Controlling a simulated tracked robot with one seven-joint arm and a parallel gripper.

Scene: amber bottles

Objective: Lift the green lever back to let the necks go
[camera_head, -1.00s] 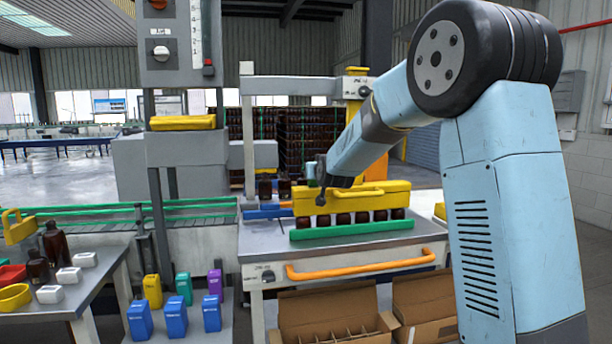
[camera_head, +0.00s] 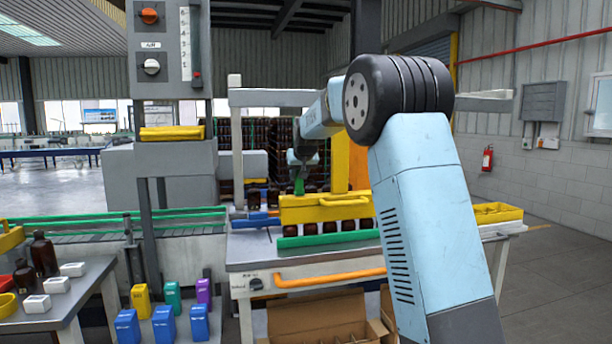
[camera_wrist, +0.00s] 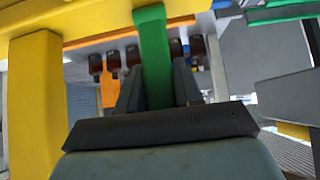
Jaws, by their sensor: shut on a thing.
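The green lever (camera_head: 299,186) stands upright at the yellow clamp bar (camera_head: 305,213) on the bench. In the wrist view the lever (camera_wrist: 153,45) runs down between my two fingers. My gripper (camera_head: 299,170) is shut on the lever; the wrist view shows my gripper (camera_wrist: 158,88) with a finger on either side of it. Brown bottles (camera_head: 310,228) stand in a row under the bar, behind a green strip (camera_head: 330,239). The bar hides their necks. The lever's lower end is hidden in the wrist view.
A yellow post (camera_head: 340,160) rises close to my gripper, right of the lever. More brown bottles (camera_head: 272,198) stand behind the bar. An orange rail (camera_head: 330,278) runs along the bench front, with an open carton (camera_head: 315,315) below. A yellow tray (camera_head: 495,212) sits at right.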

